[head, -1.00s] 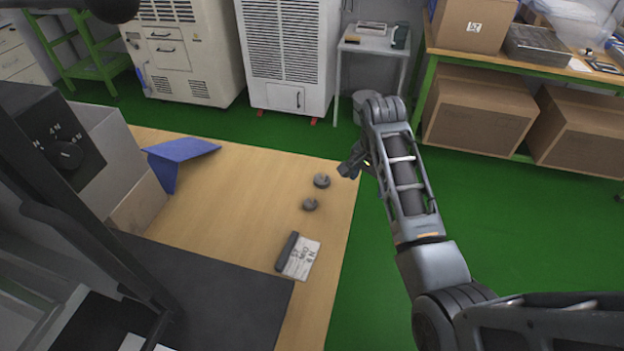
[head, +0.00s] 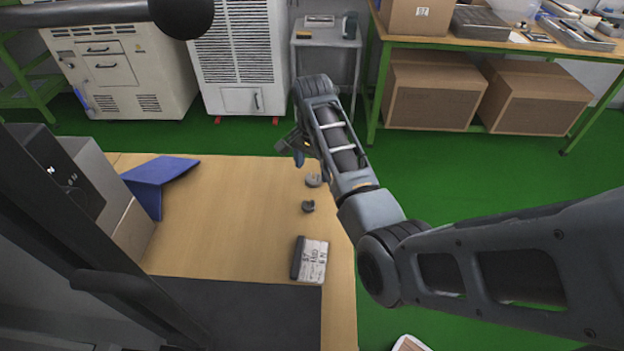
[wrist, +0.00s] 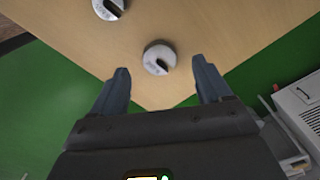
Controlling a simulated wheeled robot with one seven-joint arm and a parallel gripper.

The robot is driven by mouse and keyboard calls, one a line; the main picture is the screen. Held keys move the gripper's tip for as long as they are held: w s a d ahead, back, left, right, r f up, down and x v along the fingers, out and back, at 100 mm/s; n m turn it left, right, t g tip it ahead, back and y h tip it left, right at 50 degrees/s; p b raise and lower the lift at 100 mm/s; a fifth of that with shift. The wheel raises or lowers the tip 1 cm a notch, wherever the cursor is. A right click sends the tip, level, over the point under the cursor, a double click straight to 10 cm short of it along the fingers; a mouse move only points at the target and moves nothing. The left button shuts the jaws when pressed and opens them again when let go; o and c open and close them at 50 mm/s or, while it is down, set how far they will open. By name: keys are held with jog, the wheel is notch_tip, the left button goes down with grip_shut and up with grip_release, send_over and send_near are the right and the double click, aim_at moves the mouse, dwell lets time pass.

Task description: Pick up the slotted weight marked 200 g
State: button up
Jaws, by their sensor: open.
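Two grey slotted weights lie flat on the wooden table near its right edge. The farther one (head: 313,180) is partly beside my arm in the head view. In the wrist view this weight (wrist: 159,58) sits between and just beyond my fingertips, with its slot toward the lower right. The other weight (head: 308,206) lies closer to the head camera; it shows cut off at the top of the wrist view (wrist: 108,8). Both have markings too small to read. My gripper (head: 291,145) is open and empty, above the table's far right corner, apart from both weights.
A small box with a printed label (head: 312,262) lies nearer on the table (head: 225,235). A blue angled piece (head: 158,178) is at the left. A dark mat (head: 240,312) covers the near part. Green floor lies beyond the right edge.

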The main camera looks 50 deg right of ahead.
aim_at(313, 180)
jog(key=shift+f, duration=1.7)
jog(key=c, duration=1.3)
jog(key=shift+o, duration=0.2)
jog(key=shift+r, duration=0.15)
